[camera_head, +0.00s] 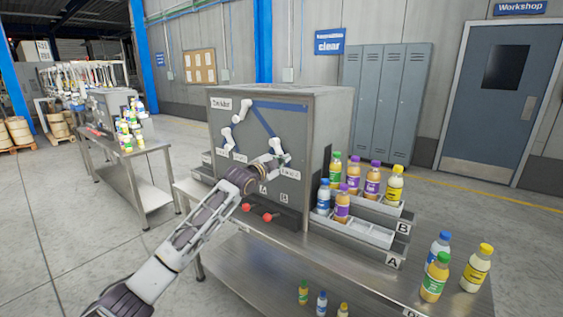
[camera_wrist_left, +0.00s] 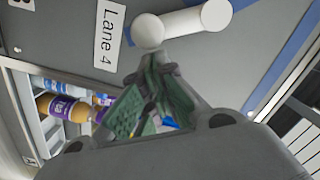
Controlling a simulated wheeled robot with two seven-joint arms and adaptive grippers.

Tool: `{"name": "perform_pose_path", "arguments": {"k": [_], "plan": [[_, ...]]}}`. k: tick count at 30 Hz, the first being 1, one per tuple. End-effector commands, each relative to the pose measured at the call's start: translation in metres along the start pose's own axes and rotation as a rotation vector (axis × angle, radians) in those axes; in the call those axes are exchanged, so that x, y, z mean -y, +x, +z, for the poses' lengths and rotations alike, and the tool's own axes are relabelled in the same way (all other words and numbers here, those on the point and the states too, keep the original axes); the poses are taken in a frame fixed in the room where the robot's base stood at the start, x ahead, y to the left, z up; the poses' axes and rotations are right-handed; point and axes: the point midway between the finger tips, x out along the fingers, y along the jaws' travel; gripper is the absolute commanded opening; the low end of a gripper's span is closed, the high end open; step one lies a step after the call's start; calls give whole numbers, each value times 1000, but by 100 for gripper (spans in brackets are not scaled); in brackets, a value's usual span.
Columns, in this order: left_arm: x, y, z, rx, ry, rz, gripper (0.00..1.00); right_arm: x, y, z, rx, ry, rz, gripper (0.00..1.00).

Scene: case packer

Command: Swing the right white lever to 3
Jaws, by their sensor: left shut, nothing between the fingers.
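The grey machine's front panel (camera_head: 262,125) carries white levers. The right white lever (camera_head: 277,147) sits low on the panel's right side, partly hidden by my left gripper. In the left wrist view a white lever (camera_wrist_left: 195,22) shows close up, its round knob (camera_wrist_left: 148,32) pointing left beside a "Lane 4" label (camera_wrist_left: 109,35). My left gripper (camera_head: 269,161) is shut and empty; in the wrist view its green fingertips (camera_wrist_left: 160,62) converge just below the knob. I cannot tell if they touch it. The number 3 cannot be made out. My right gripper is not in view.
Two more white levers (camera_head: 243,110) (camera_head: 226,138) sit at the panel's upper left. Red knobs (camera_head: 267,217) stand below the panel. Trays (camera_head: 360,231) with several bottles are to the right; loose bottles (camera_head: 435,276) stand on the steel table's (camera_head: 330,252) right end.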

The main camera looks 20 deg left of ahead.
Motion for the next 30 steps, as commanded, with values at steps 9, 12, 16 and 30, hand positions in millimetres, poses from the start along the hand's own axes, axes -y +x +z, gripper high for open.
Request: {"name": "perform_pose_path", "arguments": {"k": [9, 12, 16, 30], "plan": [[0, 0, 2, 1, 18, -1, 0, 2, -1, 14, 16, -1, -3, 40], [-1, 0, 3, 2, 38, -3, 0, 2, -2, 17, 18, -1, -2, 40], [-2, 0, 4, 0, 53, -5, 0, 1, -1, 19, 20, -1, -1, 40], [-4, 1, 10, 1, 127, -11, 0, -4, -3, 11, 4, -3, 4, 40]]}}
